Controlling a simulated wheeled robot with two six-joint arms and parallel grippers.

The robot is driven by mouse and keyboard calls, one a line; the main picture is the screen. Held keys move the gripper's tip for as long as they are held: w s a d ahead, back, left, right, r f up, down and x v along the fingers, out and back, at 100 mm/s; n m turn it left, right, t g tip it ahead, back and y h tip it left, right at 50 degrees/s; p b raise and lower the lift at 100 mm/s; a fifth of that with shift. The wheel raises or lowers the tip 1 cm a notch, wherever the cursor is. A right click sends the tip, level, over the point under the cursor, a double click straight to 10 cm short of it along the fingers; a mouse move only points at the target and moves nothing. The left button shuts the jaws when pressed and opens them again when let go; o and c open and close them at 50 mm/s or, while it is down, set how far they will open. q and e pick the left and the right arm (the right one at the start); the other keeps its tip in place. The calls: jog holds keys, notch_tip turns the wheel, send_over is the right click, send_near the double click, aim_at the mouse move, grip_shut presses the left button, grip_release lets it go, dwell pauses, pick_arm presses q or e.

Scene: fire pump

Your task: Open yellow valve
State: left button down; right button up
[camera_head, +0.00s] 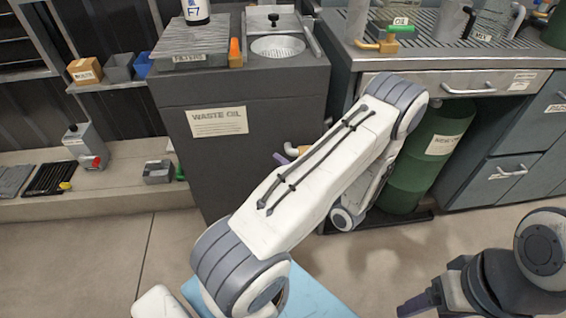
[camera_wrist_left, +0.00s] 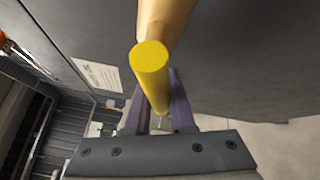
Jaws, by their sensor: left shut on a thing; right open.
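The yellow valve handle (camera_wrist_left: 150,62) shows in the left wrist view as a yellow bar with a rounded end, in front of a brass-coloured pipe (camera_wrist_left: 167,18). My left gripper (camera_wrist_left: 156,105) has its purple fingers on either side of the handle and is shut on it. My right gripper (camera_head: 418,304) is open, low at the right, partly seen.
A green drum (camera_head: 425,160) stands under the metal workbench (camera_head: 455,62), right of my left arm. Shelves with small boxes (camera_head: 84,71) and a low ledge (camera_head: 110,190) are at the left. A light blue surface (camera_head: 310,295) lies below my left arm. Floor at the lower left is clear.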

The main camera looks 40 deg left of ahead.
dwell(0.7)
pick_arm(q)
notch_tip(320, 180, up, 2)
jog(key=m+y+p, duration=0.1)
jog(key=m+p, duration=0.2)
jog(key=shift+y+p, duration=0.3)
jog(key=shift+y, duration=0.1)
jog(key=c, duration=0.8)
grip_release()
jog(key=shift+o, duration=0.2)
jog(key=s+d+f, duration=0.1)
jog(key=d, duration=0.9)
jog(key=shift+d+f+p, duration=0.15)
jog(key=shift+f+p, duration=0.2)
jog(key=shift+p, duration=0.1)
